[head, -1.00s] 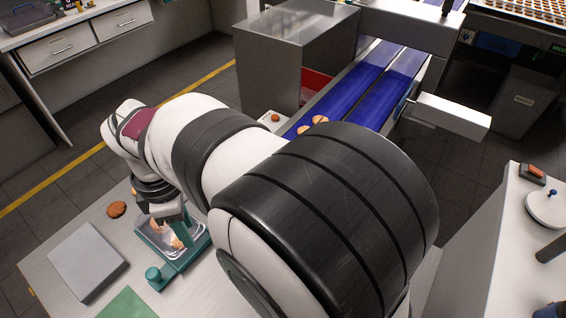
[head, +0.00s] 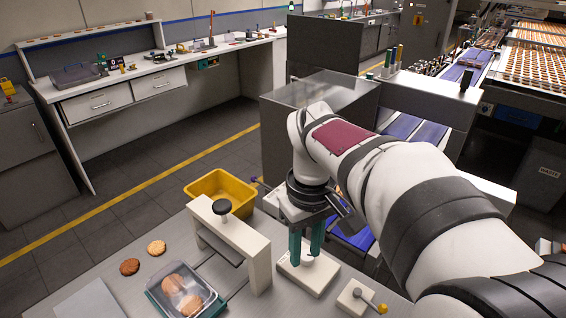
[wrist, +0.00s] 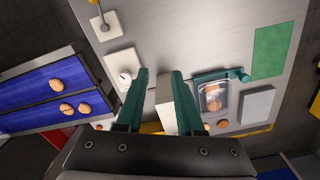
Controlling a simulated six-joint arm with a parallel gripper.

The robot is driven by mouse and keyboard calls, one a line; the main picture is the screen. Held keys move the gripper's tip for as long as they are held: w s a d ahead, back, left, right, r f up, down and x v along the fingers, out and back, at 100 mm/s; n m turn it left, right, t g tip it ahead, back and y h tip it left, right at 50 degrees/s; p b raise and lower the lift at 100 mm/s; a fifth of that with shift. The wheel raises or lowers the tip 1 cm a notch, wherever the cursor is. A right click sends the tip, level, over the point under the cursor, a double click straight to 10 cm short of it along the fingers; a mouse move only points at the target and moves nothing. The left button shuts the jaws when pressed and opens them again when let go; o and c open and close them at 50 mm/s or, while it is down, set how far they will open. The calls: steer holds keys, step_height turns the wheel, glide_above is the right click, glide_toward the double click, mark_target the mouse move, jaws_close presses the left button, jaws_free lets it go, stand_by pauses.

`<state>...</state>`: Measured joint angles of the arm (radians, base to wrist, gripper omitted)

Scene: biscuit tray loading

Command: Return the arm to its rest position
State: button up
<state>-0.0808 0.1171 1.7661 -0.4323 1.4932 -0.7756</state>
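My gripper (head: 306,255) points down with its two teal fingers apart and nothing between them. The wrist view shows the open fingers (wrist: 160,72) with a cream press frame behind the gap. The clear tray (head: 206,294) sits in its teal holder at the lower left with biscuits (head: 183,301) in it. It also shows in the wrist view (wrist: 203,106), to the right of the fingers. My gripper is apart from the tray.
The cream press frame (head: 258,262) with a black knob stands between tray and gripper. Two loose biscuits (head: 130,266) lie left. A yellow bin (head: 222,186) is behind. Blue conveyor (wrist: 40,98) carries biscuits (wrist: 67,108). A small block with a yellow knob (head: 381,308) stands front right.

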steer(key=s+f+m+y, duration=0.1)
steer(key=s+m, duration=0.4)
steer(key=s, duration=0.5)
steer(key=s+f+m, duration=0.4)
steer(key=s+m, duration=0.1)
steer(key=s, duration=0.6)
steer(key=shift+a+f+y, duration=0.2)
steer(key=shift+a+y, duration=0.1)
steer(key=shift+y, duration=0.1)
